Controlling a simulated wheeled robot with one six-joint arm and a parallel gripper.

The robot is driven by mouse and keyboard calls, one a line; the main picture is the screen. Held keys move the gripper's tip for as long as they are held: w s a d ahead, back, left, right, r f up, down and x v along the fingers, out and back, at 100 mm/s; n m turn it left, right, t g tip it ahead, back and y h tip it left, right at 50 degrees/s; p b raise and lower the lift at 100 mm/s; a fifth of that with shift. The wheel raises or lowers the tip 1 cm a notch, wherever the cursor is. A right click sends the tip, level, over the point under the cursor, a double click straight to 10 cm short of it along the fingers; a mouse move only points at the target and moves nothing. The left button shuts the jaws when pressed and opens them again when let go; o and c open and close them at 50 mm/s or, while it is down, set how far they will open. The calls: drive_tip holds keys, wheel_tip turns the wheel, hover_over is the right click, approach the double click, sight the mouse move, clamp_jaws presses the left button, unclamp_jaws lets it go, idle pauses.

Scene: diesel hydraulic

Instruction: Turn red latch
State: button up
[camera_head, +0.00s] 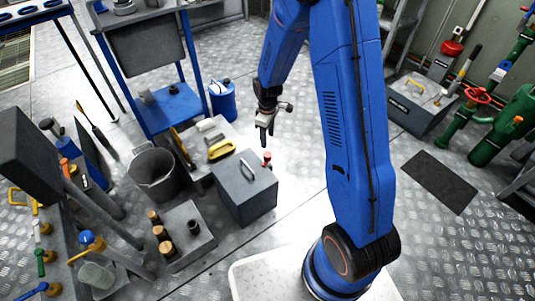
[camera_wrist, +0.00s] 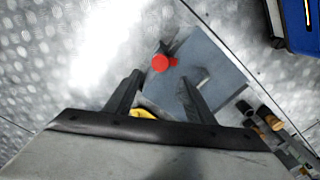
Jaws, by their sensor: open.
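The red latch (camera_head: 267,158) is a small red-topped piece at the back right edge of a grey box (camera_head: 245,195) with a handle on its lid. In the wrist view the red latch (camera_wrist: 160,62) shows as a round red top, just beyond the fingertips and roughly between them. My gripper (camera_head: 267,138) points down above the latch, apart from it. In the wrist view my gripper (camera_wrist: 159,78) has its two dark fingers spread with nothing between them. The latch's lower part is hard to make out.
A dark bucket (camera_head: 158,175) and a tray with several brown-capped bottles (camera_head: 178,258) stand left of the box. A yellow-handled item (camera_head: 222,150) lies behind it. A blue canister (camera_head: 223,102) stands farther back. Green pipes with red valves (camera_head: 477,96) are at the right.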

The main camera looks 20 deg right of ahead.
sight(268, 154)
wheel_tip(268, 154, down, 12)
drive_tip(key=shift+r, duration=0.25)
idle(0.4)
drive_tip(key=c, duration=1.1)
